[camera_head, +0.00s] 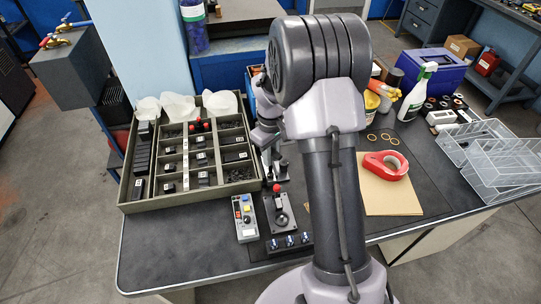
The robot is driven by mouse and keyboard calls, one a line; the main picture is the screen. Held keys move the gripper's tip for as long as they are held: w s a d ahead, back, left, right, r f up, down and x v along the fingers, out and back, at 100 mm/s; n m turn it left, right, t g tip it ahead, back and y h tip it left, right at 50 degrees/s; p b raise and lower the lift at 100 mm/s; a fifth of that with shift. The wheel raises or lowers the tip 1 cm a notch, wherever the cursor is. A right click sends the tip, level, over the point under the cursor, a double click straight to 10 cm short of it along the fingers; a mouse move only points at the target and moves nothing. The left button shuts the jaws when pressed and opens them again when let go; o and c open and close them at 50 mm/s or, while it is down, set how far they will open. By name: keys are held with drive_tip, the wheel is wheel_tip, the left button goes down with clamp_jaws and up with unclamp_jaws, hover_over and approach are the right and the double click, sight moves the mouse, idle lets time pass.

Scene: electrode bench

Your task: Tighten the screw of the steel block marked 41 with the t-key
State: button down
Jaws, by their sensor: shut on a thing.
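A grey divided tray (128,192) stands on the left of the dark bench. Several dark blocks with small white labels lie in its compartments; the labels are too small to read, so I cannot tell which block is 41. My gripper (272,168) is beside the tray's right edge, low over the bench and partly hidden by my arm. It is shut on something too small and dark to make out. I cannot pick out the t-key or any screw for sure.
A control box (245,218) and a red-topped joystick (279,215) stand in front of my gripper. A red tape roll (385,165) lies on brown board (395,196) at right. The bench's front-left corner is clear.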

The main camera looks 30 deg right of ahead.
drive_tip(key=shift+f+b, duration=0.5)
drive_tip(key=shift+f, duration=0.3)
idle(0.7)
drive_tip(key=m, duration=0.3)
drive_tip(key=shift+f+b, duration=0.1)
drive_tip(key=shift+b, duration=0.25)
drive_tip(key=m+b, duration=0.1)
drive_tip(key=m, duration=0.3)
drive_tip(key=shift+m, duration=0.3)
drive_tip(key=m+b, duration=0.1)
drive_tip(key=m, duration=0.3)
drive_tip(key=shift+m, duration=0.3)
drive_tip(key=m+b, duration=0.1)
drive_tip(key=m, duration=0.2)
drive_tip(key=shift+r+p, duration=0.2)
drive_tip(key=shift+p, duration=0.15)
drive_tip(key=shift+n+p, duration=0.35)
drive_tip(key=shift+n, duration=0.35)
drive_tip(key=shift+f+n, duration=0.1)
drive_tip(key=shift+n, duration=0.4)
